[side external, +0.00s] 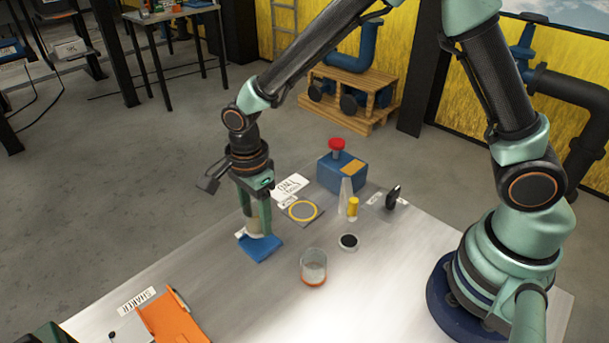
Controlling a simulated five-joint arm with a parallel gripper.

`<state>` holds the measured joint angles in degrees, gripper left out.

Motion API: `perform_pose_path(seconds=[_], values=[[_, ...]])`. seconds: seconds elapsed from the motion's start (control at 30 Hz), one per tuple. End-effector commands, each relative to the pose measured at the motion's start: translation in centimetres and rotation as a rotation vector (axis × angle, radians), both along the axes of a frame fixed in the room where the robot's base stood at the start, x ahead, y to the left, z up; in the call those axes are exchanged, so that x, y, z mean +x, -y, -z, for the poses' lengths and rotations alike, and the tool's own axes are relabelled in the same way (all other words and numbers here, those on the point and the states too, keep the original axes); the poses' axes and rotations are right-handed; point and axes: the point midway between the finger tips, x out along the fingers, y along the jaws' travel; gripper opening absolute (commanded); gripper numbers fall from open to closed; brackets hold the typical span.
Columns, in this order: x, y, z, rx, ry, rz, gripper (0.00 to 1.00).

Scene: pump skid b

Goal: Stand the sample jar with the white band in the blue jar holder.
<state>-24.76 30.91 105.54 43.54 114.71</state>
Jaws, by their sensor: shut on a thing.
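My gripper (256,222) points down at the left part of the bench, its green fingers closed around a pale, beige-grey jar (254,213). The fingers cover much of this jar, and I cannot clearly make out a white band on it. The blue jar holder (263,249) lies directly below the fingertips. The jar's lower end is at or just above the holder; I cannot tell whether it is seated. The jar looks about upright. Another clear jar with an orange band (313,280) stands apart on the bench, to the right and nearer the camera.
A blue box with a red button (342,174) stands at the back. Near it are a yellow ring on a plate (302,210), a yellow cylinder (353,207) and a round black-topped piece (348,242). The bench (225,285) between is clear.

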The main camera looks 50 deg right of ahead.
Motion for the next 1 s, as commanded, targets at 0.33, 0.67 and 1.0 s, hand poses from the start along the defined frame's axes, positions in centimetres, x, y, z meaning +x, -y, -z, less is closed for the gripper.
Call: perform_pose_path(seconds=[0.33, 0.67, 1.0], values=[[0.0, 0.0, 3.6, 0.0, -0.001, 0.0, 0.0], [0.0, 0.0, 3.8, 0.0, 0.0, 0.0, 0.0], [0.0, 0.0, 3.9, 0.0, 0.0, 0.0, 0.86]])
